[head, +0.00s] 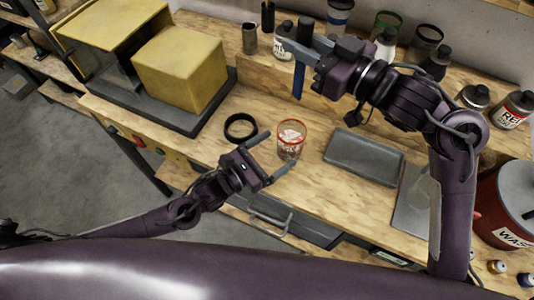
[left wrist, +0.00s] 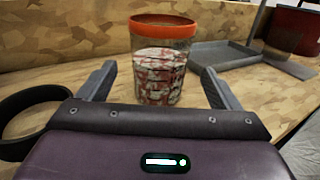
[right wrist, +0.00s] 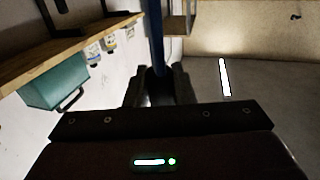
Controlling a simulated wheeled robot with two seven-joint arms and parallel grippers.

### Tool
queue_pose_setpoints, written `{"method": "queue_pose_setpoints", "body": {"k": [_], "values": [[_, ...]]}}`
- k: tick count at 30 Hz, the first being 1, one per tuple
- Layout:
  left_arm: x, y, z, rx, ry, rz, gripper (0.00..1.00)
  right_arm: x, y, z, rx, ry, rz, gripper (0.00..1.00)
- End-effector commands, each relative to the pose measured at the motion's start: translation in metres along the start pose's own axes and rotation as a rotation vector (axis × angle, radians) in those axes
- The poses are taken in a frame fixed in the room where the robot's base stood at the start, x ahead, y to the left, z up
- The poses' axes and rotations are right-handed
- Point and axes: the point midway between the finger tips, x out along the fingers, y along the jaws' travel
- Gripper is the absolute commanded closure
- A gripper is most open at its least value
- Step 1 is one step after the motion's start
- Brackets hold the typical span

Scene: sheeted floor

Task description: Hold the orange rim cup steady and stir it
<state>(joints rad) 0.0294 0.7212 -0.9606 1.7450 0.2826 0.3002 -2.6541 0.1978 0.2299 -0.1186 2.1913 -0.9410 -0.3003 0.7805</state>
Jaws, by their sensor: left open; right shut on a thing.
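The orange rim cup (head: 291,141) stands upright on the wooden bench, clear-walled with red and white contents. It also shows in the left wrist view (left wrist: 162,58), straight ahead between the fingers. My left gripper (head: 272,156) is open, with its fingers pointing at the cup from the near left. The cup looks just beyond the fingertips, not gripped. My right gripper (head: 302,53) is shut on a blue stirring stick (head: 298,82), which hangs down above the back of the bench, behind the cup and apart from it. The stick also shows in the right wrist view (right wrist: 155,32).
A black ring (head: 240,127) lies left of the cup. A grey tray (head: 364,157) lies to its right. Yellow blocks (head: 182,68) stand on a dark base at the left. Jars and bottles line the raised back shelf. A red waste bin (head: 505,205) stands at the right.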

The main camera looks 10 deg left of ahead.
Motion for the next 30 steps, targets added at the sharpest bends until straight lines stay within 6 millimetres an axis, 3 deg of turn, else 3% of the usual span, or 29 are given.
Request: {"method": "queue_pose_setpoints", "body": {"k": [3, 9, 21, 30], "values": [[0.021, 0.0, 0.001, -0.002, -0.004, 0.001, 0.14, 0.0, 0.0, 0.0, 0.0, 0.0, 0.0, 0.98], [0.045, 0.0, 0.001, -0.001, -0.003, 0.0, 0.14, 0.0, 0.0, 0.0, 0.0, 0.0, 0.0, 0.98], [0.052, 0.0, 0.001, -0.002, -0.001, 0.0, 0.14, 0.0, 0.0, 0.0, 0.0, 0.0, 0.0, 0.98], [0.052, 0.0, 0.001, -0.002, -0.001, 0.0, 0.54, 0.0, 0.0, 0.0, 0.0, 0.0, 0.0, 0.98]]}}
